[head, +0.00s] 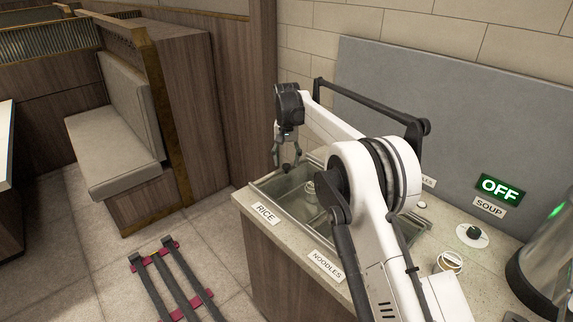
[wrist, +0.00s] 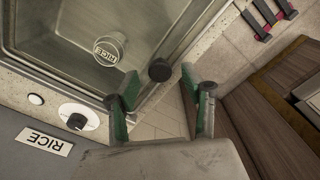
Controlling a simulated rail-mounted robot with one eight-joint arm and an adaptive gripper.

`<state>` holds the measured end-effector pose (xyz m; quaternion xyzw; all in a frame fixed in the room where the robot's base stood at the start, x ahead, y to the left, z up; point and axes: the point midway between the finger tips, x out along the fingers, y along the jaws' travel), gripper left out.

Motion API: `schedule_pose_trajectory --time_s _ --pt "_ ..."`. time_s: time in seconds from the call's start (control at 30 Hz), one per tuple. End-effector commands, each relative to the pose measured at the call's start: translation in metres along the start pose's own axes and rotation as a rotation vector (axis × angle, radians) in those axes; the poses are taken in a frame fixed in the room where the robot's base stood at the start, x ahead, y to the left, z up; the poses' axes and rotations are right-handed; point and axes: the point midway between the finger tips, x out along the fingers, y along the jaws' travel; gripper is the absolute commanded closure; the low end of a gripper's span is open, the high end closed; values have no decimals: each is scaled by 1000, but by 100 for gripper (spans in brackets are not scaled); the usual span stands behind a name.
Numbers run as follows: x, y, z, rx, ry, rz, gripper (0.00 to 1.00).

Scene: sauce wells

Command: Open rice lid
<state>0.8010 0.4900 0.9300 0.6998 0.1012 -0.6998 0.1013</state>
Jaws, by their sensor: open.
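The rice well (head: 290,184) is at the far left end of the counter, by the RICE label (head: 265,213). In the wrist view, a grey-framed glassy lid (wrist: 55,30) appears to cover it, with a round RICE-marked container (wrist: 108,48) showing inside. A round black knob (wrist: 160,70) is at the lid's edge. My gripper (head: 287,164) is over the outer left end of the well, pointing down. In the wrist view, my gripper (wrist: 162,92) is open, its green-padded fingers on either side of the knob's line. Contact cannot be told.
A NOODLES label (head: 326,265) is on the counter's front, its well partly hidden by my arm. A dial (wrist: 80,117) and another RICE label (wrist: 45,140) are close by. Open floor and a bench (head: 115,150) are left.

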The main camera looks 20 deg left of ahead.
Motion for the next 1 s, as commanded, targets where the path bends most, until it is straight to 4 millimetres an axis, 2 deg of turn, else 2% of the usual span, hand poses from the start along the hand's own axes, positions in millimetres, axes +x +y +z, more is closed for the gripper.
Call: schedule_pose_trajectory --time_s 0.2,0.5,0.83,1.0 --pt "16 0 0 0 0 0 56" --pt "18 0 0 0 0 0 56" --pt "18 0 0 0 0 0 99" --pt "18 0 0 0 0 0 100"
